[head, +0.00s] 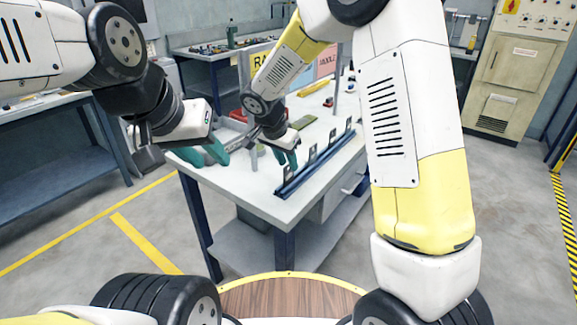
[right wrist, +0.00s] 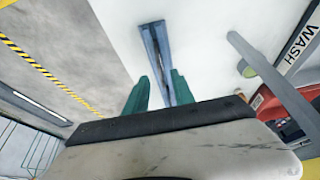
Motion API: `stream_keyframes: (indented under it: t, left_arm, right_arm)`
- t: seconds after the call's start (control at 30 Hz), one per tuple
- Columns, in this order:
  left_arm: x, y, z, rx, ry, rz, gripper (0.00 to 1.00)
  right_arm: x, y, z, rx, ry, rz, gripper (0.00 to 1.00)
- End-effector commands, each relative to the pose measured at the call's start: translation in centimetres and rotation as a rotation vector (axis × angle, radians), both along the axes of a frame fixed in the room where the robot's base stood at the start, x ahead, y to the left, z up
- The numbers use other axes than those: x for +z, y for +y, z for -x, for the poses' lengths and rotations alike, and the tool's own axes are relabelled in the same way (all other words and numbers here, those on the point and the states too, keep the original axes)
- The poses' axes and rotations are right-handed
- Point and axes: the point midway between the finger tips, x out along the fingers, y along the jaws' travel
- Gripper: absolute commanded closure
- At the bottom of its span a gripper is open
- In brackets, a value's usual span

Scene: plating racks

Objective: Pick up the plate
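No plate can be made out for certain. A blue rail rack (head: 318,165) lies along the near right edge of the white table, with several small grey upright pieces on it; I cannot tell whether any is a plate. My right gripper (head: 289,160) is over the table beside the rack's left side. In the right wrist view its green fingers (right wrist: 159,95) are apart with nothing held, and the rack (right wrist: 158,50) shows beyond the gap. My left gripper (head: 204,155) hangs by the table's left edge, its green fingers apart and seemingly empty.
The white table (head: 240,190) also bears red and yellow items further back and a grey post (right wrist: 275,80). A WASH sign (right wrist: 300,42) is at right in the wrist view. A cabinet (head: 518,75) stands at the back right. The floor left of the table is clear.

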Motion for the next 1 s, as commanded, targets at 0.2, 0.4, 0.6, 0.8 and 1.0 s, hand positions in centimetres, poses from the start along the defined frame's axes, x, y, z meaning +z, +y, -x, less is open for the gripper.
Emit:
stream_keyframes:
  t: [0.2, 0.4, 0.6, 0.8, 1.0]
  left_arm:
    - [0.0, 0.0, 0.0, 0.000, 0.000, 0.000, 0.64]
    - [0.0, 0.0, 0.0, 0.000, 0.000, 0.000, 0.64]
    - [0.0, 0.0, 0.0, 0.000, 0.000, 0.000, 0.64]
    - [0.0, 0.0, 0.0, 0.000, 0.000, 0.000, 0.64]
    - [0.0, 0.0, 0.0, 0.000, 0.000, 0.000, 0.64]
  right_arm:
    - [-2.0, -0.4, -0.7, -0.001, 0.003, 0.000, 0.70]
    - [-4.7, -0.9, -1.8, 0.001, 0.002, 0.000, 0.70]
    - [-5.2, -1.1, -2.0, 0.000, -0.001, -0.001, 0.70]
    - [-5.2, -1.1, -2.0, 0.001, 0.000, 0.000, 0.94]
    - [-5.2, -1.1, -2.0, 0.001, 0.000, -0.001, 1.00]
